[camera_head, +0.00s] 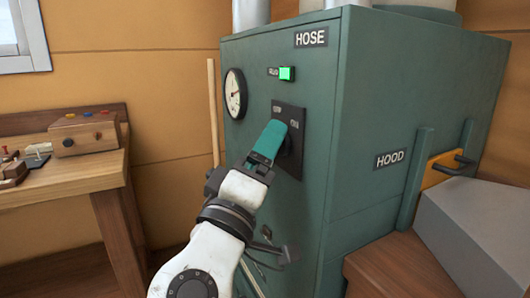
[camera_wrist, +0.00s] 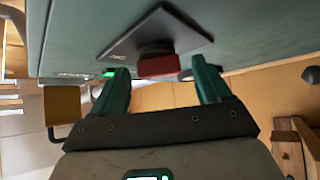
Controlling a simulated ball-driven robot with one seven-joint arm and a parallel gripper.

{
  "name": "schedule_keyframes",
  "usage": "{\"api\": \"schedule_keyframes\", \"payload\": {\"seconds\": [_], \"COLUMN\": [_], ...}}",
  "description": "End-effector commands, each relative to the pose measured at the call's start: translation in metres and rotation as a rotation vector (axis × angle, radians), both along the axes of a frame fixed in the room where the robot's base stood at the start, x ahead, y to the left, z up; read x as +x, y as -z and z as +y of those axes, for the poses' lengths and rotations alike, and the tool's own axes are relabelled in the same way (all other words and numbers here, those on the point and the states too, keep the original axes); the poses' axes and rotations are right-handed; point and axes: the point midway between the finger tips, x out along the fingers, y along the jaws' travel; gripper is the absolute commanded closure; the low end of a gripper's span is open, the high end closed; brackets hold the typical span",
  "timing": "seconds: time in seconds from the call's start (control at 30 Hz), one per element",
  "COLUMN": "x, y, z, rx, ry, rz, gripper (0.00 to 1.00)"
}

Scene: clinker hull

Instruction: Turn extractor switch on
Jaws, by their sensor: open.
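The extractor switch is a dark square plate (camera_head: 298,165) on the front of the green cabinet, marked at its top with what reads as OFF and ON. In the wrist view, the plate (camera_wrist: 180,30) carries a round black base with a red handle (camera_wrist: 158,66). My gripper (camera_head: 273,132) has teal fingers in front of the plate and hides most of the switch in the head view. In the wrist view, my gripper (camera_wrist: 160,68) is open, with one finger on each side of the red handle. I cannot tell whether either finger touches it. The switch's setting is unclear.
The green cabinet (camera_head: 400,90) has a HOSE label (camera_head: 311,38), a lit green lamp (camera_head: 287,73) and a round gauge (camera_head: 234,93). An orange panel with a black handle (camera_head: 445,168) is at right beside a grey block (camera_head: 475,230). A wooden bench (camera_head: 85,172) stands at left.

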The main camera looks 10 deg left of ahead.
Motion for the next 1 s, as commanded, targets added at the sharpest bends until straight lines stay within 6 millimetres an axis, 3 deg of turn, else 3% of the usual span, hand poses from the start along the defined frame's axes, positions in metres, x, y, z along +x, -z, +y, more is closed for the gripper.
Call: {"api": "schedule_keyframes", "payload": {"seconds": [0.53, 0.7, 1.0], "x": [-0.079, -0.090, -0.091], "y": [0.038, 0.044, 0.044], "z": [0.024, 0.028, 0.028], "rx": [0.000, -0.001, 0.000], "ry": [-0.002, -0.001, -0.001], "rz": [0.002, 0.002, 0.002], "gripper": [0.23, 0.23, 0.23]}}
